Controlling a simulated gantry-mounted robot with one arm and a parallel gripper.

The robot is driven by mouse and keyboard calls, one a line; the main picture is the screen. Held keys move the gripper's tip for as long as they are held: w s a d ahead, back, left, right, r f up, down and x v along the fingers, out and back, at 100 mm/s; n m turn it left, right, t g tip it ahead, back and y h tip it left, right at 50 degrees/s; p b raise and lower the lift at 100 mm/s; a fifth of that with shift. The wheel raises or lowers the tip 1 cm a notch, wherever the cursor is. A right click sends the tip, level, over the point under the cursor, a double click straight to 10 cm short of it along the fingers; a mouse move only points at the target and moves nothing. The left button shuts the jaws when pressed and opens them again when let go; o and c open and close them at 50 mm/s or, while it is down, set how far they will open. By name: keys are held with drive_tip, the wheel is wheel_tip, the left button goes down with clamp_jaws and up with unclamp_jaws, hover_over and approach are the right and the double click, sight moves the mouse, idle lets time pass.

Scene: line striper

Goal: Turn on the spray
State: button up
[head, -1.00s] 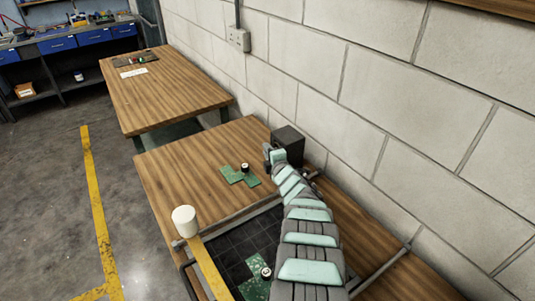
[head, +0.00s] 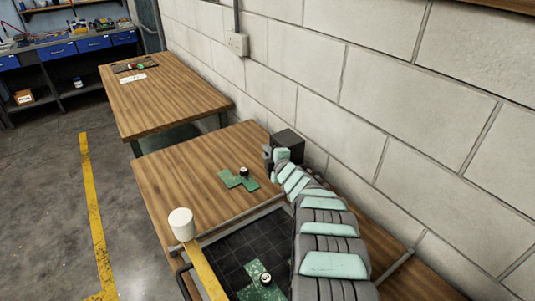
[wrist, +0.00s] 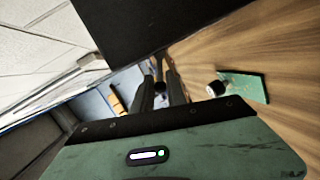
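A dark box (head: 288,142) stands on the wooden table against the block wall. My gripper (head: 269,157) is at the left, near side of this box. In the wrist view the box (wrist: 150,25) fills the top as a black mass. There the two dark fingers of my gripper (wrist: 161,86) stand apart. A small dark lever with a round end (wrist: 160,87) shows between them, below the box. I cannot tell whether the fingers touch it. No part is clearly marked as a spray control, and the lever's setting is unclear.
Green boards (head: 230,179) with a small white-topped black cylinder (head: 243,171) lie on the table. A white cylinder (head: 181,222) tops a yellow bar (head: 205,268) beside a black gridded surface (head: 231,251). A second table (head: 180,95) stands farther back; the wall is close on the right.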

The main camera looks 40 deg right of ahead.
drive_tip(key=o, duration=0.4)
drive_tip(key=shift+p+v, duration=4)
drive_tip(key=shift+v, duration=1.45)
